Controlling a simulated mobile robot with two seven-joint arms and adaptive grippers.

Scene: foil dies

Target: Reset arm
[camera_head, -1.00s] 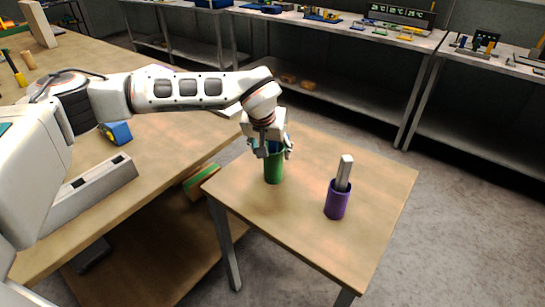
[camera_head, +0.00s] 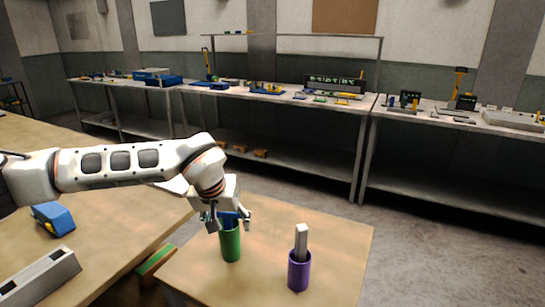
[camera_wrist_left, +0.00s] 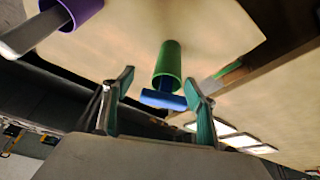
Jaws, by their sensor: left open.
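My left gripper (camera_head: 229,219) is open above the green cup (camera_head: 231,246) on the small wooden table (camera_head: 338,240). A blue piece stands in the green cup, and its top shows just under the gripper. In the left wrist view the blue piece (camera_wrist_left: 163,100) sticks out of the green cup (camera_wrist_left: 168,62), with the gripper's two spread fingers (camera_wrist_left: 160,79) on either side. The fingers look apart from it. A purple cup (camera_head: 299,275) with a grey bar (camera_head: 301,242) stands to the right. My right gripper is out of view.
A larger wooden table (camera_head: 120,225) on the left bears a blue object (camera_head: 52,218) and a grey slotted block (camera_head: 40,278). Long metal workbenches (camera_head: 345,108) with several tools run along the back wall. Open floor lies between.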

